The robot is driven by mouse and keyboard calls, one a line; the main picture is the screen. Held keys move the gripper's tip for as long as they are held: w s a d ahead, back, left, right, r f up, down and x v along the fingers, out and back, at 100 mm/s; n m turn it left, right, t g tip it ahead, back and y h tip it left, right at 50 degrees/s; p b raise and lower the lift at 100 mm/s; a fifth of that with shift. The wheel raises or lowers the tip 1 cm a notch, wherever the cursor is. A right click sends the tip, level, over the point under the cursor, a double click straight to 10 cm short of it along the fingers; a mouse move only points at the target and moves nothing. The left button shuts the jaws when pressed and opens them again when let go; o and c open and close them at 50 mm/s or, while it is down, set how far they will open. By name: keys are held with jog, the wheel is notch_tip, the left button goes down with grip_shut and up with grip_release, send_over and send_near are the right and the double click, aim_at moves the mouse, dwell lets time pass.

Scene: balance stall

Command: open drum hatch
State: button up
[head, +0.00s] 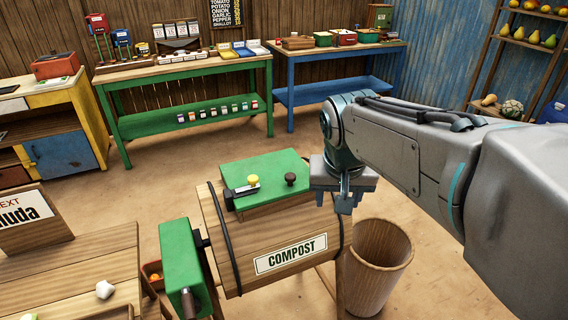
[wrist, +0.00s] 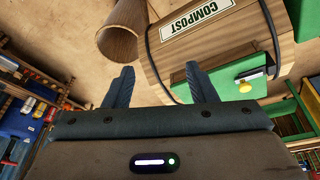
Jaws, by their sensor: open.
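The compost drum (head: 270,235) is a wooden barrel lying on its side, with black bands and a white COMPOST label (head: 291,254). Its green hatch (head: 265,178) lies flat on top and looks shut. The hatch carries a yellow knob (head: 253,180) on a small metal latch plate (head: 240,190) and a dark knob (head: 291,179). My gripper (head: 343,203) is open and empty, above and to the right of the hatch, apart from it. In the wrist view the open fingers (wrist: 160,85) show with the drum beyond them; the hatch (wrist: 226,82) is partly hidden by the right finger.
A green box with a dark handle (head: 181,265) is at the drum's left end. A tall wooden bin (head: 378,265) stands right of the drum, below my arm. A wooden table (head: 75,270) is at left. Green (head: 185,68) and blue (head: 330,62) benches stand behind, with open floor between.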

jog(key=w+a+m+b, duration=0.2)
jog(key=w+a, duration=0.3)
jog(key=w, duration=0.6)
jog(key=m, duration=0.1)
send_near(290, 175)
jog(key=shift+t+h, duration=0.4)
jog(key=x, duration=0.8)
jog(key=shift+s+a+f, duration=0.2)
jog(key=shift+a+f, duration=0.1)
jog(key=shift+f, duration=0.15)
jog(key=shift+c, duration=0.2)
jog(key=shift+r, duration=0.1)
grip_shut()
